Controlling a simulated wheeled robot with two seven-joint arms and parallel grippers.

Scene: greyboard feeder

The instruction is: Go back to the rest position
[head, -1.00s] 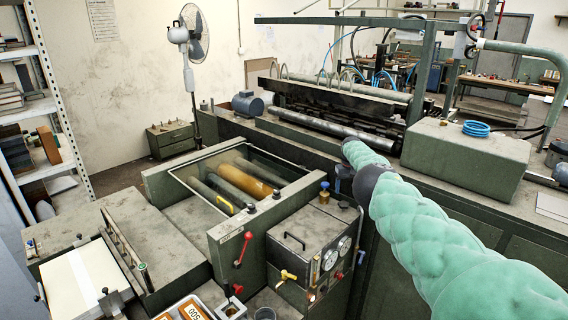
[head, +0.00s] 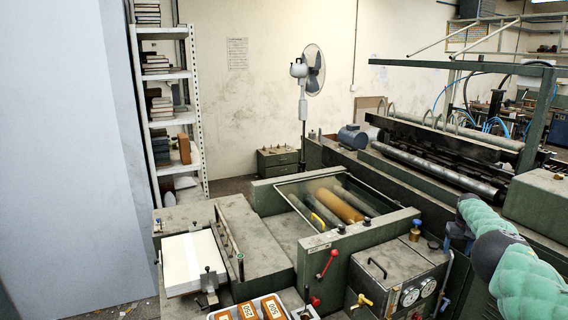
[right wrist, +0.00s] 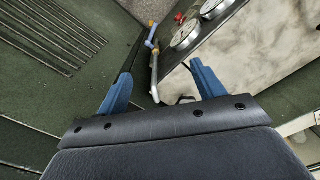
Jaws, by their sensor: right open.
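My right gripper shows in the right wrist view (right wrist: 158,88) with its two blue fingers spread wide and nothing between them. In the head view my right arm comes in from the right edge in a green padded sleeve, and the right gripper (head: 455,238) is small and dark beside the machine's gauge box. The greyboard feeder (head: 250,245) stands in the middle, with a stack of pale boards (head: 192,262) on its left part. My left gripper is in neither view.
The gauge box (head: 400,275), with dials and a yellow-handled valve, stands close to the right gripper. A red-knobbed lever (head: 328,262) rises from the feeder. A tray with orange labelled blocks (head: 250,311) lies at the bottom edge. Shelves (head: 165,75) and a fan (head: 307,75) stand behind.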

